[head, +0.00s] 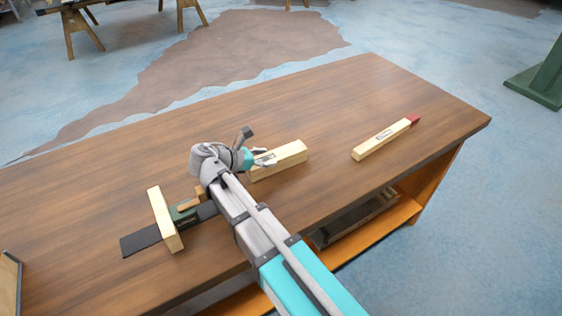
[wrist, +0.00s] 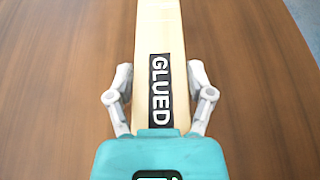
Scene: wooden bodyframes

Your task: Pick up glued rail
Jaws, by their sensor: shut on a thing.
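The glued rail (head: 285,157) is a pale wooden bar on the brown table, right of the middle of the clamp area in the head view. In the wrist view the rail (wrist: 158,30) runs up the picture and carries a black label reading "GLUED". My gripper (head: 265,160) is at the rail's left end in the head view. In the wrist view its two grey fingers (wrist: 160,98) stand on either side of the rail and are shut on it. The fingertips' contact is partly hidden. I cannot tell whether the rail is clear of the table.
Another pale bar with a red end (head: 384,139) lies to the right on the table (head: 400,95). A pale block (head: 165,220) with a dark strip (head: 141,241) and green part lies to the left. The table's far middle is clear.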

